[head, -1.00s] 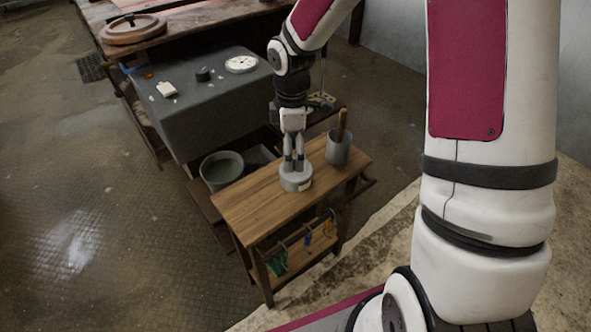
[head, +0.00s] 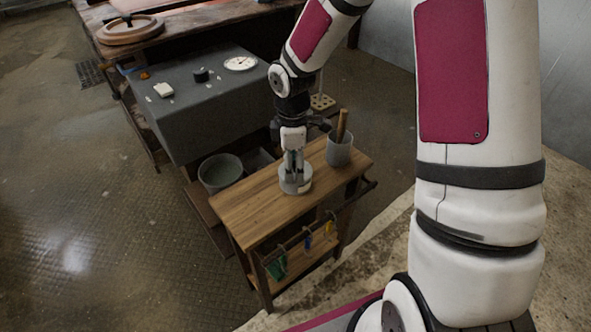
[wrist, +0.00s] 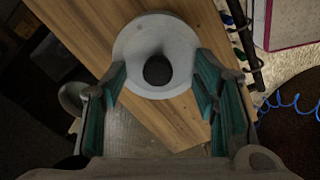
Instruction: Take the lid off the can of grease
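The can of grease (head: 295,187) is a short, pale grey round can standing on the small wooden bench. In the wrist view, its round grey lid (wrist: 132,52) fills the upper middle, with a dark round knob (wrist: 158,70) at its centre. My gripper (head: 295,170) points down over the can in the head view. In the wrist view my gripper (wrist: 161,80) is open, its teal-padded fingers apart on either side of the knob, with clear space between. Whether the fingertips touch the lid cannot be told. The can's side is mostly hidden from the wrist camera.
The wooden bench (head: 237,207) has a grey cup (head: 339,155) with a wooden handle close to the right of the can. Small coloured items (head: 307,241) hang on its front rail. A grey bucket (head: 220,172) stands behind. The bench's left end is clear.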

